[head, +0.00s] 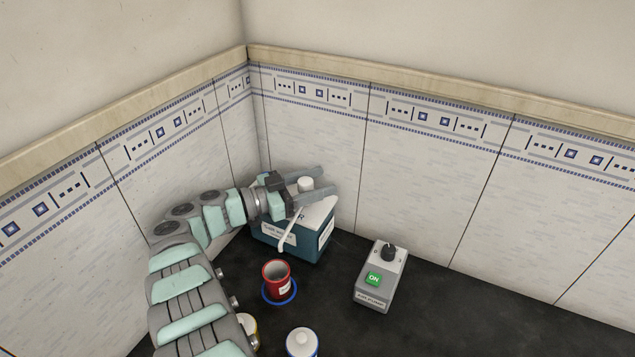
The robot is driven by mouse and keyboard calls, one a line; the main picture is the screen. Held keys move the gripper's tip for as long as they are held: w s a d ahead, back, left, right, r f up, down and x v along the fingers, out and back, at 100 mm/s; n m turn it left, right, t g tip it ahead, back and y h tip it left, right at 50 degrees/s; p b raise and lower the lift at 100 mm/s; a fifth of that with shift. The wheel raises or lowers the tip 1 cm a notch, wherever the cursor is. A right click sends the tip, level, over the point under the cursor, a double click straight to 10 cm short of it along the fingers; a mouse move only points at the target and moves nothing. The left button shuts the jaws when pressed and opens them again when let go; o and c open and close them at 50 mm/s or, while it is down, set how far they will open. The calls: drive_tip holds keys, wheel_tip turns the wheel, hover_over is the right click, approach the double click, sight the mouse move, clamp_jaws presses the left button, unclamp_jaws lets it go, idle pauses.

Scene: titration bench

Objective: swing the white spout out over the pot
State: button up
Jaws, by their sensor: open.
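The white spout (290,229) is a thin bar that slants down over the front of a teal box with a white top (318,220), near the back corner. The pot (275,277) is a red cup with a dark inside, standing within a blue ring on the black bench in front of the box. The spout's lower end is above and behind the pot, apart from it. My gripper (307,190) is open above the box's top, its two grey fingers pointing right, with a white round knob (305,184) between them. Whether the fingers touch the knob is unclear.
A grey control box (380,275) with a black knob and green ON label stands to the right. A white lidded jar (301,343) is at the front. A yellowish container (247,326) is partly hidden by my arm. Tiled walls close the back. The right of the bench is clear.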

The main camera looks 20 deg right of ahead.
wheel_tip(320, 180, up, 20)
drive_tip(key=p, duration=0.6)
drive_tip(key=shift+c, duration=0.2)
